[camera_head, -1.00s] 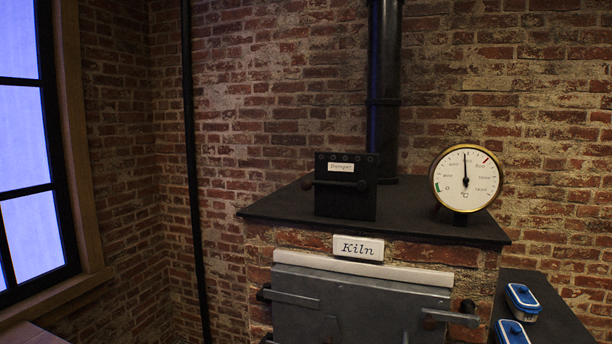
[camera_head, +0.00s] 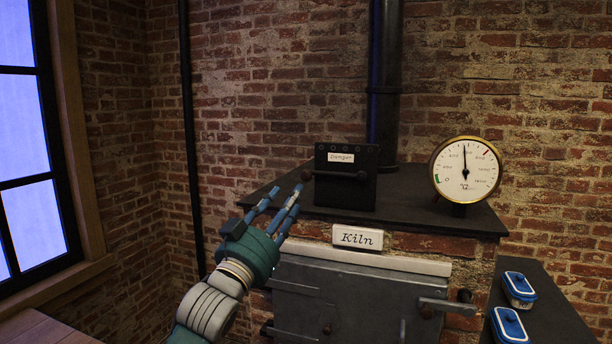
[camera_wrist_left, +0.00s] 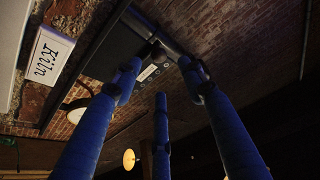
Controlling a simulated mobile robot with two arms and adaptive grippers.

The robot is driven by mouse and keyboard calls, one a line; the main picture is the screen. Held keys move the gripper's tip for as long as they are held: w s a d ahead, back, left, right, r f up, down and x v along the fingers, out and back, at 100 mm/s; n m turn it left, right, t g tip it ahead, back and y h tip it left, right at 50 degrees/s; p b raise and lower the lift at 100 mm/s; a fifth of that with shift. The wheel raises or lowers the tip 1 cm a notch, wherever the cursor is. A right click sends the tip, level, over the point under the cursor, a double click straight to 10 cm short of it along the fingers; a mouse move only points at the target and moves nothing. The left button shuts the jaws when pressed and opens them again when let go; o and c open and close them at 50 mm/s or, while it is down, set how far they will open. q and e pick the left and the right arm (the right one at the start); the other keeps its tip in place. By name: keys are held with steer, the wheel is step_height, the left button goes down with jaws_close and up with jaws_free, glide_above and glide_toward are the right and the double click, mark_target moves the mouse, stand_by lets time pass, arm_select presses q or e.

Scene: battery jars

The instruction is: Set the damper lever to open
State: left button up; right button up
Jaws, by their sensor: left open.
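The damper box (camera_head: 345,193) is black, carries a white "Damper" label, and stands on the kiln's dark top. Its damper lever (camera_head: 340,175) is a dark bar lying nearly level across the front, with a round knob at its left end. My left gripper (camera_head: 285,199) is open and empty, in front of the kiln top's left part, below and left of the knob and apart from it. In the left wrist view, its blue fingers (camera_wrist_left: 160,85) spread toward the dark box, where a white label shows small. My right gripper is not in view.
The kiln sign (camera_head: 358,237) and grey kiln door (camera_head: 350,295) are below the box. A round gauge (camera_head: 466,170) stands at the right of the kiln top. A black flue pipe (camera_head: 386,80) rises behind. Blue-lidded containers (camera_head: 518,288) sit on a dark surface at right.

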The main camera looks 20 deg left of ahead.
mark_target(304, 176)
arm_select(q)
steer(key=p+x, duration=0.3)
steer(key=x, duration=0.6)
steer(key=shift+w+r+p, duration=0.1)
steer(key=shift+w+p, duration=0.2)
steer(key=shift+w+d, duration=0.1)
steer(key=shift+w, duration=0.35)
steer(key=c, duration=0.8)
steer(key=shift+s+r, duration=0.1)
jaws_close()
steer(key=shift+s+r, duration=0.1)
